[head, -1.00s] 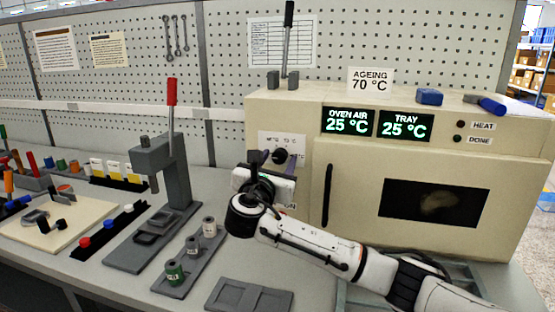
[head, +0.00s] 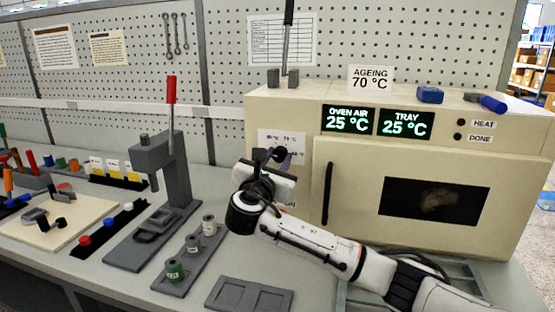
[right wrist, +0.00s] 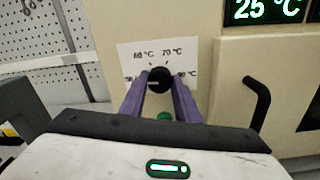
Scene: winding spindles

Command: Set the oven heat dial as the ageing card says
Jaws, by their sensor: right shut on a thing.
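The ageing card (head: 370,80) on top of the oven reads 70 °C. The black heat dial (right wrist: 159,80) is on the oven's front, on a white scale plate (right wrist: 180,50) showing 60 °C and 70 °C above it. The lower side labels are partly hidden by my fingers. A pale mark on the dial appears to point left. My right gripper (right wrist: 160,88) has its purple fingers on both sides of the dial and is shut on it; in the head view the dial (head: 279,154) is partly covered. My left gripper is not in view.
The oven (head: 410,150) shows oven air and tray at 25 °C; its HEAT and DONE lamps look dark. Its black door handle (right wrist: 255,103) stands close right of my gripper. A red-handled press (head: 170,150) stands left.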

